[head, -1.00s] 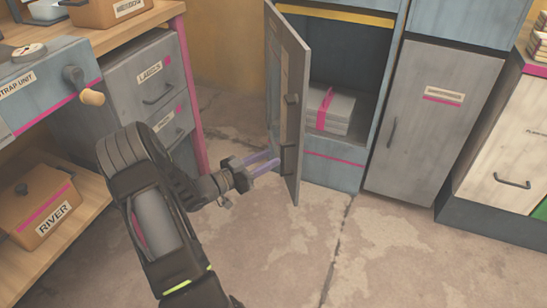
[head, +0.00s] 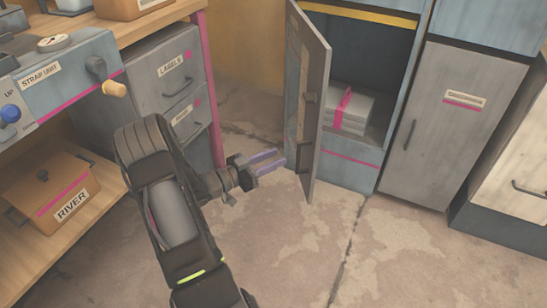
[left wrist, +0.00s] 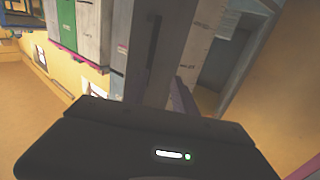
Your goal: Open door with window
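The grey door with a window (head: 318,108) stands wide open in the head view, hinged at the left of a blue cabinet (head: 348,172) and seen at a steep angle. Its window is on the left side of what shows, and a dark handle is on its right side. My left gripper (head: 282,158) is just left of the door's lower part, with its two purple fingers apart and nothing between them. The fingers also show apart in the left wrist view (left wrist: 166,90). A small gap shows between fingertips and door. My right gripper is out of view.
The cabinet holds a white stack with a pink band (head: 350,106). A closed grey cabinet door (head: 468,130) is to its right. A grey drawer unit (head: 165,85) and a workbench with a strap unit (head: 60,75) are at left. The floor in front is clear.

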